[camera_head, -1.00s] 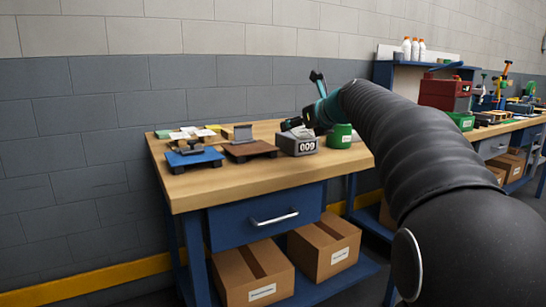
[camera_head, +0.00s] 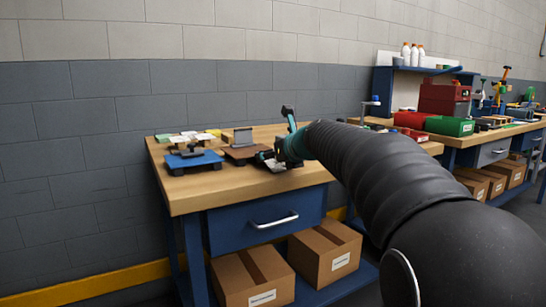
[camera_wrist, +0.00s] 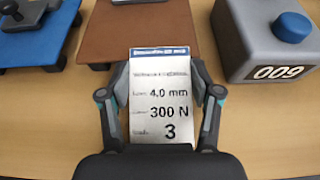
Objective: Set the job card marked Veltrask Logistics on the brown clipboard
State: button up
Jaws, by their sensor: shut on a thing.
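My gripper (camera_wrist: 160,76) is shut on a white job card (camera_wrist: 161,118) with a blue header, one finger at each side edge. The card reads 4.0 mm, 300 N and 3; its header is too blurred to read. The brown clipboard (camera_wrist: 128,35) lies just ahead, and the card's far end overlaps its front edge in the wrist view; I cannot tell whether they touch. In the head view my gripper (camera_head: 272,160) is at the front right of the brown clipboard (camera_head: 238,155), over the wooden bench.
A blue clipboard (camera_wrist: 38,40) lies to the left. A grey box (camera_wrist: 258,45) marked 009 with a blue knob stands close on the right. Several coloured cards (camera_head: 188,138) lie at the back left. The bench front (camera_head: 215,192) is clear.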

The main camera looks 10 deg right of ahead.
jog(key=shift+f, duration=0.15)
jog(key=o, duration=0.8)
jog(key=shift+o, duration=0.2)
jog(key=shift+f+b, duration=0.15)
jog(key=shift+b, duration=0.25)
jog(key=v, duration=1.4)
jog(key=shift+w+d, duration=0.2)
jog(key=shift+d, duration=0.15)
